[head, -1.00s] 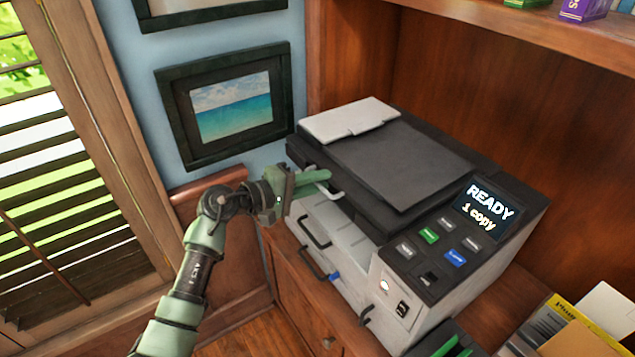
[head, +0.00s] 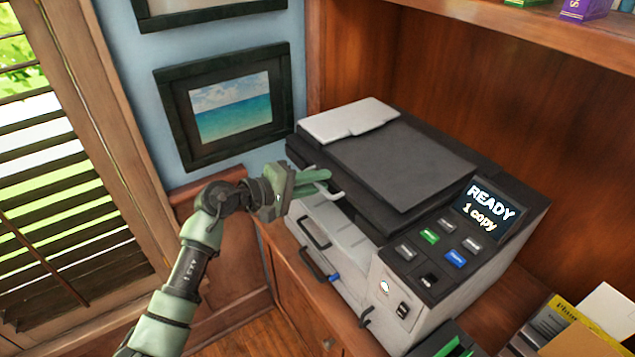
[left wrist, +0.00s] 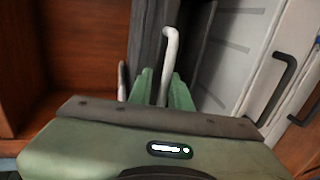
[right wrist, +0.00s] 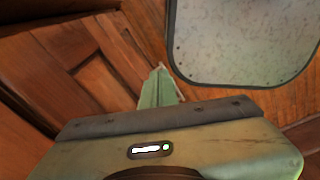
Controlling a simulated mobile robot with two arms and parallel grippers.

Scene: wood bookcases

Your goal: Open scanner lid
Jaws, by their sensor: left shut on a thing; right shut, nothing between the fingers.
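The scanner lid (head: 400,160) is the dark top of the printer and lies closed. A light curved handle (head: 329,192) sticks out from its left side. My left gripper (head: 318,180) is at this handle, its green fingers shut on it. In the left wrist view the handle (left wrist: 169,60) rises between the two fingertips (left wrist: 164,90). My right gripper (right wrist: 158,86) is shut and empty in the right wrist view, low in front of wood panels. At most a small green part shows at the bottom of the head view.
The printer's control panel with its READY screen (head: 487,208) is at the right. Drawer handles (head: 313,232) stick out below the lid. A wooden shelf (head: 560,35) overhangs at the upper right. Books (head: 580,330) lie at the lower right. A framed picture (head: 225,108) hangs on the wall behind.

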